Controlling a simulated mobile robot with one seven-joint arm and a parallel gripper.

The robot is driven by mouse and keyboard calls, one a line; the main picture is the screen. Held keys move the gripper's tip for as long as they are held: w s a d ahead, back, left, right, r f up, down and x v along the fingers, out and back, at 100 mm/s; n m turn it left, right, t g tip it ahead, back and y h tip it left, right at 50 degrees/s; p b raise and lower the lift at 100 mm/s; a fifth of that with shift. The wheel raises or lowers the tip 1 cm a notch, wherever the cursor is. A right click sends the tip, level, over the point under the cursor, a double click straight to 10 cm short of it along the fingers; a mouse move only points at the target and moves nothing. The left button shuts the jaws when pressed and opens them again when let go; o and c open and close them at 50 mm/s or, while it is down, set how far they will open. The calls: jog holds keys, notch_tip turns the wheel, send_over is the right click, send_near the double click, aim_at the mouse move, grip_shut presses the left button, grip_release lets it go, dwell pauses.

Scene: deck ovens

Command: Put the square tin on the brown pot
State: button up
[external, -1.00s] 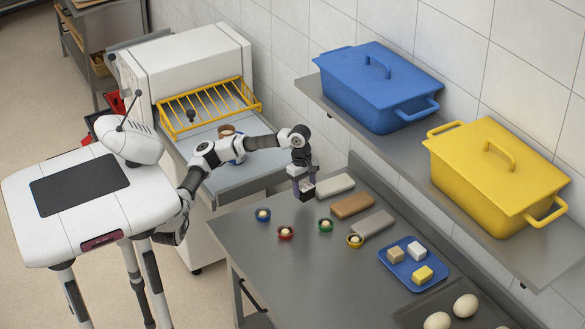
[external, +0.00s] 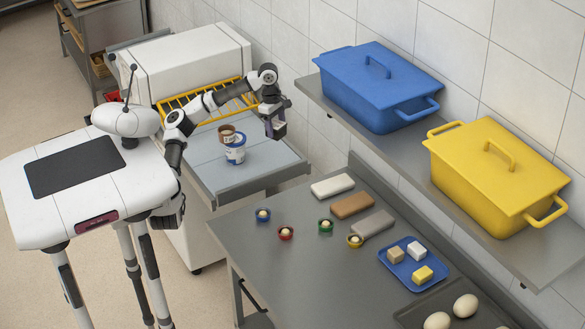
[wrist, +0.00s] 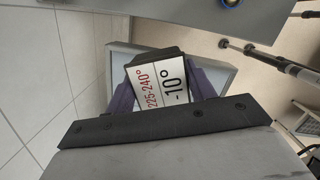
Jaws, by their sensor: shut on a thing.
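The square tin (wrist: 160,88) shows in the wrist view as a dark box with a white label printed "225-240°" and "-10°". My gripper (wrist: 165,90) is shut on it, with a purple finger on each side. In the external view my gripper (external: 275,131) is raised above the right part of the grey-blue shelf in front of the white oven; the tin is hard to make out there. The brown pot (external: 227,134) is on that shelf, left of my gripper, close against a white and blue tub (external: 236,154). I cannot tell whether they touch.
The yellow rack (external: 190,105) stands behind the pot. The steel counter (external: 262,262) holds several small coloured cups, long blocks (external: 352,205) and a blue tray (external: 397,275). A blue lidded bin (external: 375,85) and a yellow one (external: 490,180) stand on the wall shelf.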

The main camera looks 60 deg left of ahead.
jog(key=s+a+r+n+p, duration=0.3)
jog(key=s+a+r+p, duration=0.2)
jog(key=a+r, duration=0.55)
notch_tip(320, 180, up, 5)
jog(key=n+p, duration=0.1)
jog(key=p, duration=0.2)
send_over(228, 130)
jog(key=shift+t, duration=0.3)
jog(key=f, duration=0.5)
jog(key=f+b, duration=0.1)
jog(key=f, duration=0.9)
jog(key=shift+s+a+f, duration=0.2)
jog(key=shift+a+f, duration=0.05)
jog(key=shift+f+b, duration=1.7)
jog(key=shift+f, duration=0.7)
jog(key=shift+f, duration=0.15)
jog(key=o, duration=1.1)
